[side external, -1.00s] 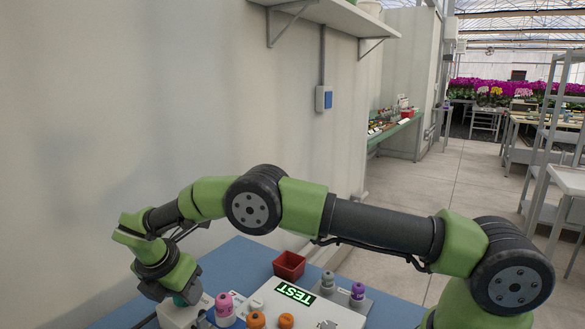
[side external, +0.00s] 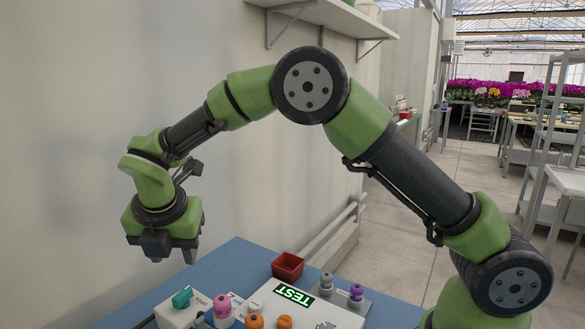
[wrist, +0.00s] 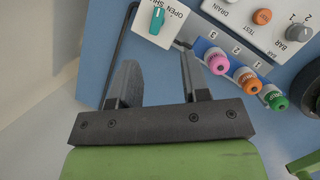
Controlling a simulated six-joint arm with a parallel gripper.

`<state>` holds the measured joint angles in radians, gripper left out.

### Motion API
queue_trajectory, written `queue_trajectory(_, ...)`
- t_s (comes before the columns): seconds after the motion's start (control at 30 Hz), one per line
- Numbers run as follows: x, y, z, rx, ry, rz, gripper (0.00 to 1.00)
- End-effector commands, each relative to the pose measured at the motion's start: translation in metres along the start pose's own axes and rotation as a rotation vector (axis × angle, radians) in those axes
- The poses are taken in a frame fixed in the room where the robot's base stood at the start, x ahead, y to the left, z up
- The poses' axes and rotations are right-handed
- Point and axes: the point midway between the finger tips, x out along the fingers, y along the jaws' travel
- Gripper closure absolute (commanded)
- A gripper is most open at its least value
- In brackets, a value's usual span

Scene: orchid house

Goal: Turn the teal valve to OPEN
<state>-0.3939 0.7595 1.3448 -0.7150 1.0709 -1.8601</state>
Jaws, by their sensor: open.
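The teal valve (side external: 182,297) is a small handle on a white box (side external: 168,316) at the front left of the blue bench. In the wrist view the valve handle (wrist: 157,20) is at the top, on a white plate marked with OPEN and what looks like SHUT, partly cropped. I cannot tell for sure which mark the handle points to. My gripper (side external: 171,254) is above the valve and slightly left of it, jaws downward, touching nothing. In the wrist view my gripper (wrist: 160,85) is open, with nothing between its fingers.
Pink (wrist: 217,62), orange (wrist: 248,81) and green (wrist: 276,99) capped fittings stand right of the valve. A white panel (side external: 268,295) with orange knobs and a lit TEST sign is further right. The wall is close on the left.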

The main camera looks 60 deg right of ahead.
Motion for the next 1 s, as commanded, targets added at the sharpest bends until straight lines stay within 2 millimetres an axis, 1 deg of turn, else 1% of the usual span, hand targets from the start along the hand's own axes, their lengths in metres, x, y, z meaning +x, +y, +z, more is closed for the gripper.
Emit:
queue_trajectory(0.03,-0.010,-0.005,0.005,0.071,0.010,0.012,0.57)
queue_trajectory(0.1,-0.022,-0.013,0.010,0.175,0.026,0.023,0.57)
queue_trajectory(0.37,-0.064,-0.045,0.025,0.558,0.092,0.061,0.57)
queue_trajectory(0.5,-0.085,-0.064,0.029,0.768,0.134,0.078,0.57)
queue_trajectory(0.77,-0.118,-0.103,0.030,1.151,0.219,0.102,0.57)
queue_trajectory(1.0,-0.142,-0.139,0.024,1.493,0.308,0.113,0.57)
